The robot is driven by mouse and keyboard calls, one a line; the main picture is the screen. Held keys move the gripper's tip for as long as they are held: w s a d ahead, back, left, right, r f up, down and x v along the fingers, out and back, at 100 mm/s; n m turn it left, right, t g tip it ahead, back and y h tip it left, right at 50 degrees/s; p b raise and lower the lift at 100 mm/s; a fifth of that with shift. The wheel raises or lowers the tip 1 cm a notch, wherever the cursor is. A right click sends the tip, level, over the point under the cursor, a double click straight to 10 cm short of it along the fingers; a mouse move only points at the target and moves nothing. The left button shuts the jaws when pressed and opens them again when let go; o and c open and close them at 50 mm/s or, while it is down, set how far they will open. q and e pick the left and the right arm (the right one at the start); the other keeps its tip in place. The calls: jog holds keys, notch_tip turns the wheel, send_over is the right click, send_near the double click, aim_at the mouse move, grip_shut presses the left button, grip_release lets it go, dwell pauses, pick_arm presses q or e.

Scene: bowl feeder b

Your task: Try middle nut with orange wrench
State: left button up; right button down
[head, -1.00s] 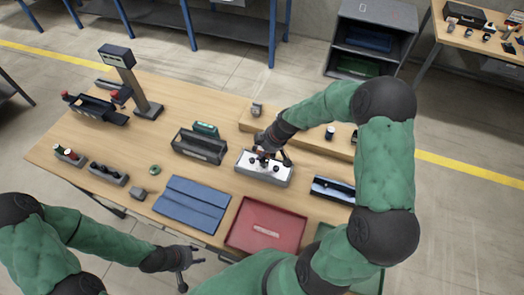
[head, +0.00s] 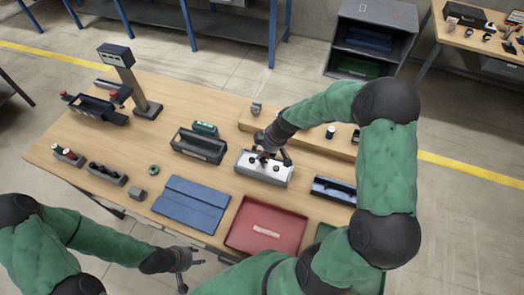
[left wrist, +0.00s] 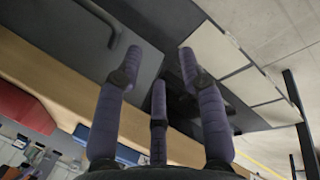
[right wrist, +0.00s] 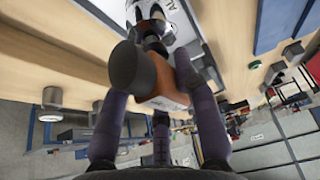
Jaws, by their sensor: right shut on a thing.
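The white-topped block with dark nuts (head: 250,166) stands mid-table. My right gripper (head: 268,151) is above its back edge, partly covering it. In the right wrist view my right gripper (right wrist: 150,100) is shut on the orange wrench (right wrist: 172,97), which has an orange body and a dark grey round end. The wrench's far end points toward the block's white face (right wrist: 190,30). The middle nut is hard to make out, and I cannot tell whether the wrench touches it. My left gripper (head: 183,270) is empty in front of the table; its fingers are spread in the left wrist view (left wrist: 160,65).
A dark open bin (head: 198,147) stands left of the block. A blue mat (head: 190,204) and a red tray (head: 266,226) lie in front. A dark tray with blue lining (head: 333,190) is to the right. A raised wooden shelf (head: 318,144) is behind.

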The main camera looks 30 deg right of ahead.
jog(key=shift+f+b, duration=1)
jog(key=shift+b, duration=0.15)
dwell(1.1)
dwell(0.3)
jog(key=shift+r+m+p, duration=0.1)
jog(key=shift+m+p, duration=0.5)
jog(key=shift+p, duration=0.05)
jog(key=shift+d+m+h+p, duration=0.15)
jog(key=shift+m+h+p, duration=0.3)
jog(key=shift+p, duration=0.3)
